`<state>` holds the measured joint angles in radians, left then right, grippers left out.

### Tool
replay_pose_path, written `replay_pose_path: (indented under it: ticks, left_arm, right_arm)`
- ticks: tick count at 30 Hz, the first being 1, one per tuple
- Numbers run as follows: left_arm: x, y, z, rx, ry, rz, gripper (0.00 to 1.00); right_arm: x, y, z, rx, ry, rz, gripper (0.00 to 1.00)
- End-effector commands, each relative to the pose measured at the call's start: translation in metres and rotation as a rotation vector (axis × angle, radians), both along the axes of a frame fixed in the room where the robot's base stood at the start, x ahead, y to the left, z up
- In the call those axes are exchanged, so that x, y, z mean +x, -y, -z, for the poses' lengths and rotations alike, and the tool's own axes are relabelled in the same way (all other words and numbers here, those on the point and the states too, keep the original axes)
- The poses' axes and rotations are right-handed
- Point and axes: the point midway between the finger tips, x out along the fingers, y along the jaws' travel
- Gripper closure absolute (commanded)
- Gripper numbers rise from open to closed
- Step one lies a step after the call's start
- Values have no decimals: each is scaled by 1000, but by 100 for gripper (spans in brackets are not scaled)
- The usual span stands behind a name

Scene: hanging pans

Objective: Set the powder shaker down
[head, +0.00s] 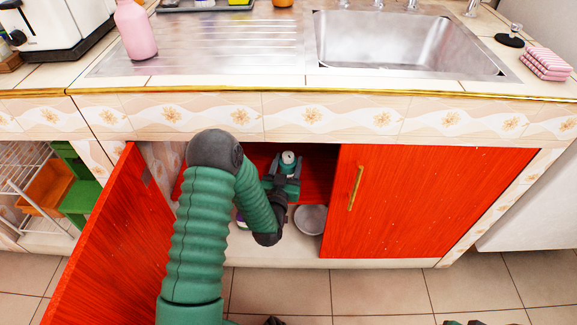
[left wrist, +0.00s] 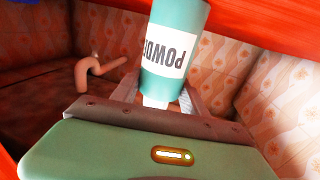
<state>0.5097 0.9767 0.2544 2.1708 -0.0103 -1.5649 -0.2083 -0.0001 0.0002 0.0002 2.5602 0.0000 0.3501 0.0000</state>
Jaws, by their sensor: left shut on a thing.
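The powder shaker (head: 288,160) is a small teal bottle with a pale top, inside the open cabinet below the sink. In the left wrist view the shaker (left wrist: 176,45) fills the upper middle, its white label reading upside down in that picture. My left gripper (head: 287,184) is shut on the shaker, and its fingers (left wrist: 158,98) lie on either side of it in the wrist view. Whether the shaker's base touches a surface is hidden.
The open red door (head: 112,240) stands left of my arm; the shut red door (head: 430,200) is to the right. A pale bowl (head: 310,219) sits on the cabinet floor just right of my gripper. A bent pipe (left wrist: 98,68) shows at left in the wrist view.

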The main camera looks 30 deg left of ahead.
Motion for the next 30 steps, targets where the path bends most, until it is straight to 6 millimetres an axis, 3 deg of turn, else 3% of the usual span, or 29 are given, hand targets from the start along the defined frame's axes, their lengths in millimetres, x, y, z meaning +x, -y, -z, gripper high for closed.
replay_pose_path:
  ticks: [1,2,6,18,30]
  left_arm:
    - [-1,1,1,-2,-5,1,95]
    - [-1,1,1,-2,-6,1,47]
    - [-1,1,1,-2,-6,1,29]
    - [-8,4,-1,-2,-7,2,27]
    - [-94,36,-2,-3,-10,3,27]
  right_arm:
    - [0,0,-1,0,1,0,26]
    - [0,0,-1,0,1,0,26]
    - [0,0,-1,0,1,0,26]
    - [0,0,-7,0,1,0,26]
    - [0,0,-43,0,1,0,26]
